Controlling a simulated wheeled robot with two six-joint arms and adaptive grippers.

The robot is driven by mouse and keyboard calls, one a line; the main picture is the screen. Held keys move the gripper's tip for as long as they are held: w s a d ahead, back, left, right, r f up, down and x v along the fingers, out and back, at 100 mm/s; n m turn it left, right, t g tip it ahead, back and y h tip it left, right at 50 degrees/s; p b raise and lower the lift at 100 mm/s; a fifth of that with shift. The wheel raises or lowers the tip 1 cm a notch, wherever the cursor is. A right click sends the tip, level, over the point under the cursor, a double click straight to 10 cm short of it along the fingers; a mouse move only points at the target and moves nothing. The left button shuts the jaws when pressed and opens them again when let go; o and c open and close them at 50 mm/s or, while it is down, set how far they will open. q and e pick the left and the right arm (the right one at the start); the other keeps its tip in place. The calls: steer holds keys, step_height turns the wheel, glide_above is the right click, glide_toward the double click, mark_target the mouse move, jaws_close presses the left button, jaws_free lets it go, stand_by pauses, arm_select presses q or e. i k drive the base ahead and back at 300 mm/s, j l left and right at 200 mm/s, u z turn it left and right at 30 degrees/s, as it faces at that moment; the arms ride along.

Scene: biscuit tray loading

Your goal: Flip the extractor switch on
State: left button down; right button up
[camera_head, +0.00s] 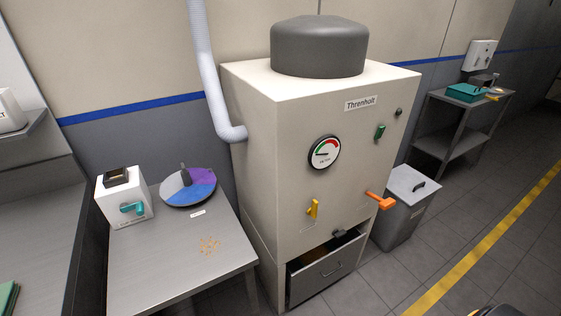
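A tall beige cabinet (270,160) labelled "Threnholt" stands in the middle, with a grey drum on top and a pale hose joined to its left side. A small green switch (380,132) sits on the upper right of its front face. I cannot tell which way it is set. A small dark round lamp or button (398,111) is just above and right of it, and looks unlit.
A drawer (327,275) at the cabinet's bottom stands partly open. A lidded grey bin (405,206) stands right of the cabinet. A metal table (180,262) with crumbs, a white box device and a coloured disc is on the left.

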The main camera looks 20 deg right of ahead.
mark_target(381, 129)
steer(key=z, duration=1.55)
